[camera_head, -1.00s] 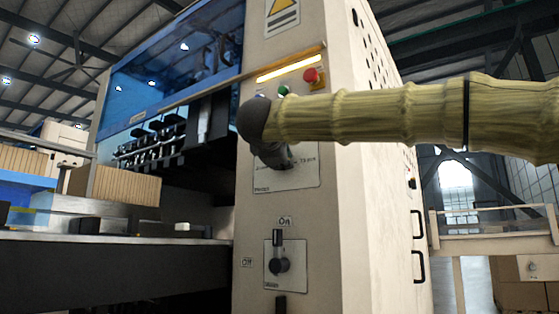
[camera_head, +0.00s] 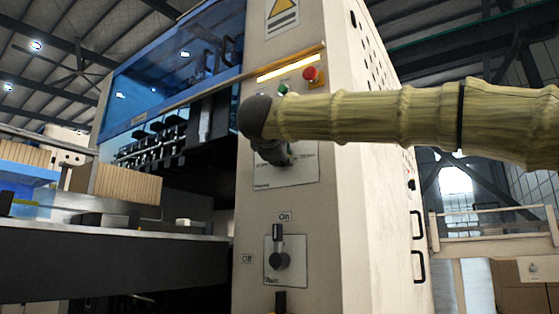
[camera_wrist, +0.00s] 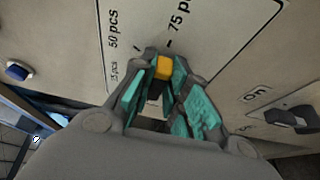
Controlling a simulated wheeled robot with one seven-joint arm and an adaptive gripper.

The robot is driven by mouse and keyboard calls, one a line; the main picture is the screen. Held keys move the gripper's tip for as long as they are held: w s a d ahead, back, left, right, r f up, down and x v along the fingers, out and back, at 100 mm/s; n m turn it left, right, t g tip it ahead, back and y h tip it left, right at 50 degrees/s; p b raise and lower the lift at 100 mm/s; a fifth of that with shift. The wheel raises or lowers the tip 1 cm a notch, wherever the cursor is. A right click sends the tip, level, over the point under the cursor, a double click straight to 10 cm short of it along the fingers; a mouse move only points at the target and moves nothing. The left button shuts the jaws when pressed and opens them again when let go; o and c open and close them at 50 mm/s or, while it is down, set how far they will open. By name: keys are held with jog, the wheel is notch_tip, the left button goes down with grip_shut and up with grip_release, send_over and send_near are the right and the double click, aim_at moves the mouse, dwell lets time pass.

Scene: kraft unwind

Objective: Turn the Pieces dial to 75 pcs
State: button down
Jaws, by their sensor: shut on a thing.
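The Pieces dial shows in the wrist view as a yellow-orange pointer tip (camera_wrist: 163,67) on a dark knob. My gripper (camera_wrist: 167,98) is shut on it, with its teal finger pads on either side of the knob. The pointer tip faces up toward the tick beside the "75 pcs" label (camera_wrist: 181,24); exact alignment is hard to tell. The "50 pcs" label (camera_wrist: 113,29) lies to its left. In the head view my gripper (camera_head: 274,153) is at the dial plate (camera_head: 300,174), and my arm hides the dial.
Below the dial is an On/Off switch (camera_head: 279,260), also visible at the right of the wrist view (camera_wrist: 292,118). A red button (camera_head: 310,74) and a green button (camera_head: 283,89) sit just above my arm. A blue button (camera_wrist: 18,71) shows in the wrist view.

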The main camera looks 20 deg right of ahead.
jog(key=shift+d+f+m+b, duration=0.15)
jog(key=shift+m+b, duration=0.25)
jog(key=shift+b, duration=0.55)
jog(key=c, duration=1.3)
grip_release()
jog(key=o, duration=0.5)
jog(key=shift+s+a+b, duration=0.65)
jog(key=shift+s+a, duration=0.25)
jog(key=shift+a, duration=0.35)
jog(key=shift+s+a+b, duration=0.6)
jog(key=shift+s+a, duration=0.3)
jog(key=shift+a, duration=0.3)
